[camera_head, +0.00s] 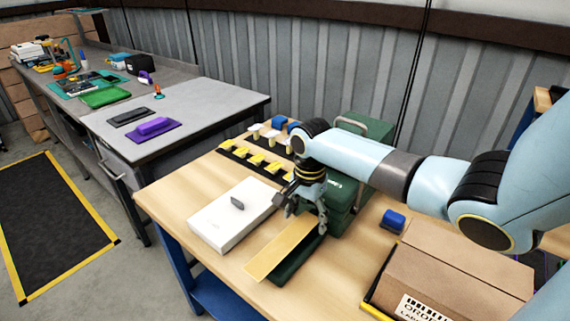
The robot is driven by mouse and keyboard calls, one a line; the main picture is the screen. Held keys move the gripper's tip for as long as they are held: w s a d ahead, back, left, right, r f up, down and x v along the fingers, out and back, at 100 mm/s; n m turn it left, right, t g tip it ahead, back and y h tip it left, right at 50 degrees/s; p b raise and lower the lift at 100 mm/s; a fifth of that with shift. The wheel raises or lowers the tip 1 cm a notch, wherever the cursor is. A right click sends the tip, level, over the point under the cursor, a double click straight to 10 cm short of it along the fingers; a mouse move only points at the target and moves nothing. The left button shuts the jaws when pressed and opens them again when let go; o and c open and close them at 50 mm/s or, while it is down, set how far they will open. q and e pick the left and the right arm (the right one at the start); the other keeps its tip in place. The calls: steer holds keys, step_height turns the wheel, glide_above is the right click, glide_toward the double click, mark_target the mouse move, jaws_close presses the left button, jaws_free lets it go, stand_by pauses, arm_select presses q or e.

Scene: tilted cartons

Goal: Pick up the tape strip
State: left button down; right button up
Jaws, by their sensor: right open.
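The tape strip, which I take to be the long flat tan strip (278,252), lies on the near part of the wooden table. It slants from lower left to upper right, with its right side over a dark green base (300,262). My right gripper (306,220) points down just above the far end of the strip, with its fingers apart and nothing visible between them. Whether a fingertip touches the strip I cannot tell. My left gripper is out of view.
A white box (232,214) with a small grey object stands left of the strip. A green case (346,196) stands behind my gripper. A blue object (393,221) and a tilted brown carton (455,262) are to the right.

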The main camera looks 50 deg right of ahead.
stand_by(0.3)
steer(key=c, duration=0.8)
